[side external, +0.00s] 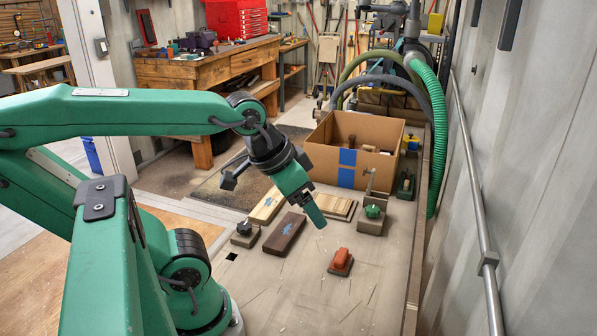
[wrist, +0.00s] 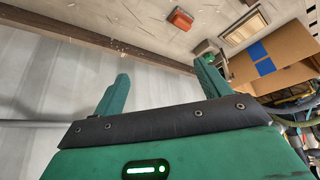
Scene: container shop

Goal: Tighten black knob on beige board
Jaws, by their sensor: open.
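A black knob (side external: 244,227) stands on a small beige-grey board (side external: 244,239) at the left of the bench group in the side view. I cannot tell how tight it is. My gripper (side external: 314,211) hangs tilted above the bench, to the right of the black knob and apart from it. In the wrist view the fingers of my gripper (wrist: 163,82) are spread with nothing between them. The black knob and its board are not visible to me in the wrist view.
A dark brown block (side external: 284,233) and pale boards (side external: 268,206) lie near the knob. An orange-red piece (side external: 341,258) sits in front; a green-knobbed fixture (side external: 373,211) stands right. An open cardboard box (side external: 325,160) stands behind. The front bench is mostly clear.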

